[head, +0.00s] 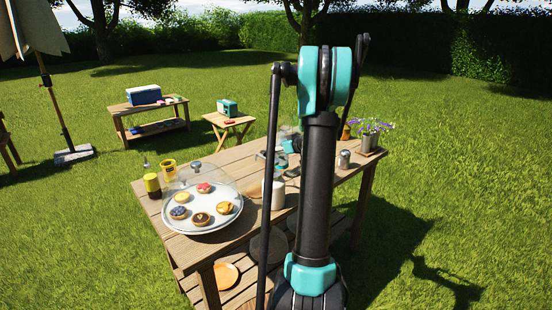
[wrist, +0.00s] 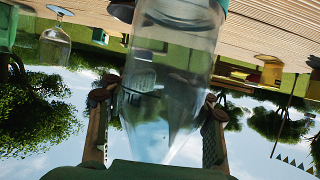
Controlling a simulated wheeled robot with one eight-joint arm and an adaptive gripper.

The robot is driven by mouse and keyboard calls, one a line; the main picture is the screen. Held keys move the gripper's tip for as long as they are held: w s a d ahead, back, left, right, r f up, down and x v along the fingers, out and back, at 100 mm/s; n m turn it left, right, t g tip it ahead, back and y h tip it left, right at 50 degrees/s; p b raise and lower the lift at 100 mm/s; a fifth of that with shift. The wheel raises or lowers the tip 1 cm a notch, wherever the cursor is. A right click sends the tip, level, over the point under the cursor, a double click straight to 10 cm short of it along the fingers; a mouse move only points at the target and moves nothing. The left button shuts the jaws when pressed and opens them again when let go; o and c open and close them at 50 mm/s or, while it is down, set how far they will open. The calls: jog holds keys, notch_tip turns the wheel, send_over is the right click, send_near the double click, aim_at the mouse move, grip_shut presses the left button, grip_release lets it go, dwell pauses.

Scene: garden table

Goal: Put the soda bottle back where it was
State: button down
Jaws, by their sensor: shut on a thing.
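In the wrist view, which is upside down, my gripper (wrist: 158,104) is shut on a clear bottle (wrist: 172,55), with one finger on each side. I take it to be the soda bottle; no label is readable. The bottle's end toward the top of the picture is cut off. In the head view my arm hides much of the gripper, and a teal part of it (head: 291,146) shows over the wooden table (head: 240,157). The bottle cannot be made out clearly there, and I cannot tell whether it touches the table.
A round tray (head: 203,229) with several tarts fills the table's near left. A yellow-and-black jar (head: 152,186) and a yellow cup (head: 169,166) stand behind it. A white container (head: 278,196) stands beside my arm. A metal shaker (head: 344,159) and flowerpot (head: 368,143) stand at right.

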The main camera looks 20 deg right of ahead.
aim_at(286, 156)
jog(key=shift+f, duration=2.2)
jog(key=shift+f, duration=0.15)
jog(key=c, duration=0.6)
grip_release()
jog(key=v, duration=1.2)
jog(key=shift+s, duration=0.15)
